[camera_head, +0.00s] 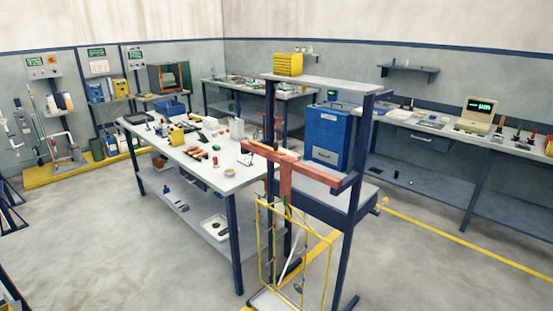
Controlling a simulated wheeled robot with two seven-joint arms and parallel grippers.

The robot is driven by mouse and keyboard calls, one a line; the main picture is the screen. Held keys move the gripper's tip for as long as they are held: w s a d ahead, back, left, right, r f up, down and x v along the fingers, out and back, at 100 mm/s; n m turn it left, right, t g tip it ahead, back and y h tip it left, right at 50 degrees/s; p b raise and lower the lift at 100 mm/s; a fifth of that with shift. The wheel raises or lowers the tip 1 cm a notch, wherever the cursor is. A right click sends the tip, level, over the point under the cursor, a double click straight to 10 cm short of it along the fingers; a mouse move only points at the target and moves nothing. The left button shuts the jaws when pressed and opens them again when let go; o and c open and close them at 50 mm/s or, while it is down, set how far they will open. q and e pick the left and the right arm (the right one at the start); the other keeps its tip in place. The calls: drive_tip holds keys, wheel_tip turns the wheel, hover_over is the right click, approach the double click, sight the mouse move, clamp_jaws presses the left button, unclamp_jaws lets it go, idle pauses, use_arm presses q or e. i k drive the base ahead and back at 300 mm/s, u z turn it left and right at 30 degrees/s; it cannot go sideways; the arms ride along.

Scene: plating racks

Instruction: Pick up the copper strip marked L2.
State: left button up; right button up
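No strip with a readable L2 mark shows in the head view. A copper-coloured bar (318,174) runs level across the front of the dark blue stand, and a shorter copper-coloured piece (285,188) hangs down from it. I cannot tell whether either is the strip. A yellow wire rack (330,262) hangs below them, with thin pieces inside that are too small to make out. Neither of my grippers is in view.
The dark blue stand (352,245) holds a blue box (327,136) and yellow drawers (288,64). A workbench (232,181) with small tools stands left of it. A long counter (430,128) lines the right wall. The floor at front left (130,260) is clear.

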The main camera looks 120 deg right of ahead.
sight(196, 152)
drive_tip(key=z, duration=3.3)
drive_tip(key=i, duration=2.25)
drive_tip(key=z, duration=0.2)
